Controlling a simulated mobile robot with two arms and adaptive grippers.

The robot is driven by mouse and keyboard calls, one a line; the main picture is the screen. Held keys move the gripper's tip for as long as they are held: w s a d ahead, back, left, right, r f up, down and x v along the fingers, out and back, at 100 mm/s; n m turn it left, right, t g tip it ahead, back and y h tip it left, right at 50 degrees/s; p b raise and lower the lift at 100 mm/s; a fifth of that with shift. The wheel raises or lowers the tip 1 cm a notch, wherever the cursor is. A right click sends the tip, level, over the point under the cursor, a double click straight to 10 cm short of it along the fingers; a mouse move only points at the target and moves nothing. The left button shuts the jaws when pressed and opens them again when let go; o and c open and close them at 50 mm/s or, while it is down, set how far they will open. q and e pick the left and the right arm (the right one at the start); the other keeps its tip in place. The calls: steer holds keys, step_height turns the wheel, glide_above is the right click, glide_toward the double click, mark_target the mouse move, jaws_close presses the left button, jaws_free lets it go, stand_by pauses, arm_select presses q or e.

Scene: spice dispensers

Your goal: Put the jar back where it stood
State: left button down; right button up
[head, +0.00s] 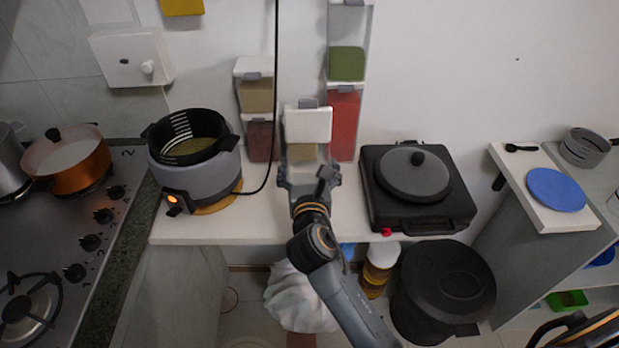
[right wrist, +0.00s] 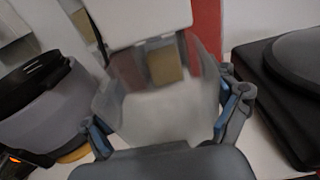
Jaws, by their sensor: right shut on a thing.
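The jar is clear-walled with a white lid (head: 308,124); its frosted body shows in the right wrist view (right wrist: 160,112). My right gripper (head: 309,178) is shut on the jar's lower body, one finger on each side, in front of the wall. The jar looks about upright. Tan and brownish patches show through it; I cannot tell whether they are inside or behind. Whether its bottom touches the counter is hidden. My left gripper is not in view.
Other jars stand in columns against the wall: tan (head: 257,95) and dark red (head: 261,141) left, green (head: 347,63) and red (head: 343,122) right. A grey fryer (head: 198,178) stands left, a black grill (head: 440,212) right. A black cord hangs beside the jar. Counter (head: 250,228) front is clear.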

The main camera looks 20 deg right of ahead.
mark_target(309, 171)
steer(key=shift+w+d+f, duration=0.15)
steer(key=shift+w+f, duration=0.4)
steer(key=shift+f, duration=0.1)
steer(key=f, duration=0.3)
steer(key=shift+w+d+f+b, duration=0.1)
steer(key=shift+w+b, duration=0.15)
steer(key=shift+b, duration=0.05)
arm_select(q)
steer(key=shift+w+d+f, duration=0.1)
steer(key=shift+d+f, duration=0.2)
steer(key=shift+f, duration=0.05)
arm_select(e)
steer(key=shift+f, duration=0.2)
steer(key=shift+f, duration=0.15)
steer(key=o, duration=1.6)
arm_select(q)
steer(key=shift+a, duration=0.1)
